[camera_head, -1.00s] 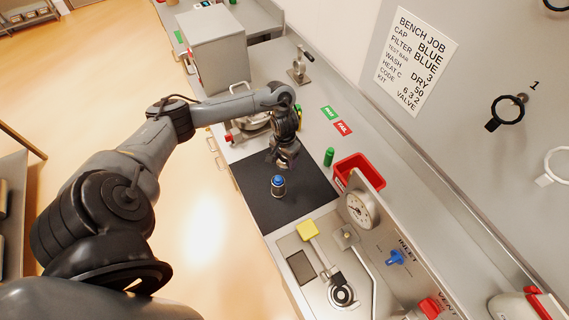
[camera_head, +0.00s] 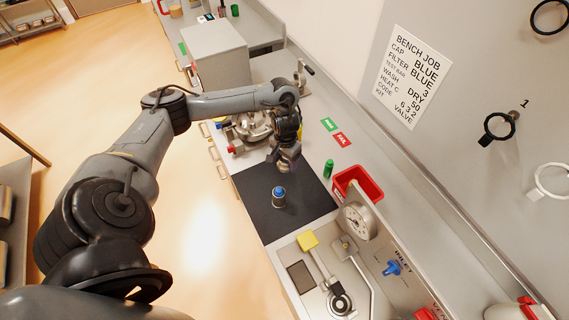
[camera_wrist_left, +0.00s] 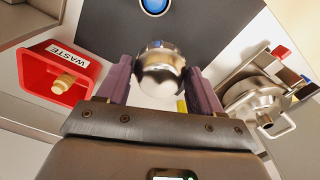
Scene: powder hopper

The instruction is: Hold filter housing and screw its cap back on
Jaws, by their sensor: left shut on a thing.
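A small upright metal cylinder with a blue top (camera_head: 279,196), which looks like the filter housing, stands on the black mat. Its blue round top also shows at the upper edge of the left wrist view (camera_wrist_left: 154,5). My left gripper (camera_head: 289,163) is above the mat, beyond the cylinder and apart from it. In the left wrist view my left gripper (camera_wrist_left: 160,88) is shut on a shiny rounded metal piece (camera_wrist_left: 161,72). This may be the cap, but its far side is hidden. My right gripper is in neither view.
A red waste bin (camera_head: 371,183) and a green bottle (camera_head: 328,169) stand right of the mat (camera_head: 254,184). A metal vessel with clamps (camera_wrist_left: 254,103) lies beyond it. A gauge panel (camera_head: 357,222) and yellow-handled fixture (camera_head: 308,240) are nearer. The mat around the cylinder is clear.

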